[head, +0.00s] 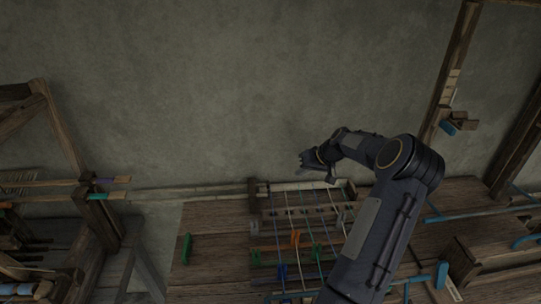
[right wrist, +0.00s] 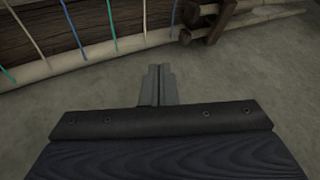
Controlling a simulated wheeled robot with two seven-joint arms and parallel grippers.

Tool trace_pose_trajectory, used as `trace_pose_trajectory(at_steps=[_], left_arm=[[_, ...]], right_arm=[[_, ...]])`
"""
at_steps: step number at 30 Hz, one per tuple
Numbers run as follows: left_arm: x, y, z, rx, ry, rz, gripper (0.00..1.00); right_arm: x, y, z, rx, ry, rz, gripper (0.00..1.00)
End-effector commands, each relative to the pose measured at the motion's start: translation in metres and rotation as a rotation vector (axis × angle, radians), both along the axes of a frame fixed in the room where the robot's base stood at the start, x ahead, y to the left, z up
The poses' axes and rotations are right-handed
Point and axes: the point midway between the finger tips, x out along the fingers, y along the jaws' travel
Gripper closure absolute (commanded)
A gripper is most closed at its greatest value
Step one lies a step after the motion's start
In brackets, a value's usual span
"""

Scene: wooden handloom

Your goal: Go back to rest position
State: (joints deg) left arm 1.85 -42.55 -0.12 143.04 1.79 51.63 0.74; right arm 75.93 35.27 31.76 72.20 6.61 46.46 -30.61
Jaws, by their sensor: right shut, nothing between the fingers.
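My right gripper (head: 306,160) is raised over the far end of the wooden handloom (head: 210,237), in front of the grey wall. In the right wrist view its fingers (right wrist: 158,86) are together, with nothing between them. The loom's far beam (head: 308,185) carries several coloured warp threads running toward me; this beam also shows at the top left of the right wrist view (right wrist: 100,50). My right arm covers part of the loom's right side. My left gripper is not in the head view.
A wooden frame with shafts (head: 98,210) stands at the left. A wooden post (head: 452,75) with a small block (head: 460,122) rises at the right, above a wooden bench with blue bars (head: 480,213). Green (head: 187,249) and orange clips sit on the loom. The air before the wall is clear.

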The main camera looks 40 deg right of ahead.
Motion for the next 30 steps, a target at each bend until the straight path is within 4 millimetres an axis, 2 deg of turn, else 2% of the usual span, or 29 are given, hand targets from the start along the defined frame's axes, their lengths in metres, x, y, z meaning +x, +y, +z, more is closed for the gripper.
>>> trace_pose_trajectory(at_steps=[8,11,14,16,18,20,21,23,25,27,30], left_arm=[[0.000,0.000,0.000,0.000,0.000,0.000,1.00],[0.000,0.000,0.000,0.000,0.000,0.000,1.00],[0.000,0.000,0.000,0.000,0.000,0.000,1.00],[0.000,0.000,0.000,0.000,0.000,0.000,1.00],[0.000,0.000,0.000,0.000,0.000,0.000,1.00],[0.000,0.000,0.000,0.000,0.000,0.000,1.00],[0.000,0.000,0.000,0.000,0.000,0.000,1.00],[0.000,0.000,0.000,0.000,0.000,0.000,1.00],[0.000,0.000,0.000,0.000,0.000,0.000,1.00],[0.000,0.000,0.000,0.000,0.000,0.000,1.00],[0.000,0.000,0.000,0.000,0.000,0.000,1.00]], right_arm=[[0.001,0.002,0.001,-0.002,0.001,0.004,1.00],[0.009,0.021,0.013,-0.009,0.011,0.037,1.00],[0.021,0.065,0.039,-0.028,0.038,0.104,1.00],[0.025,0.110,0.063,-0.049,0.063,0.163,1.00],[0.020,0.158,0.088,-0.074,0.089,0.218,1.00],[0.009,0.198,0.107,-0.096,0.107,0.255,1.00],[-0.002,0.225,0.119,-0.109,0.115,0.276,1.00],[-0.024,0.262,0.134,-0.127,0.122,0.304,1.00],[-0.055,0.300,0.146,-0.139,0.121,0.326,1.00],[-0.088,0.333,0.151,-0.142,0.110,0.344,1.00],[-0.134,0.370,0.148,-0.124,0.085,0.366,1.00]])
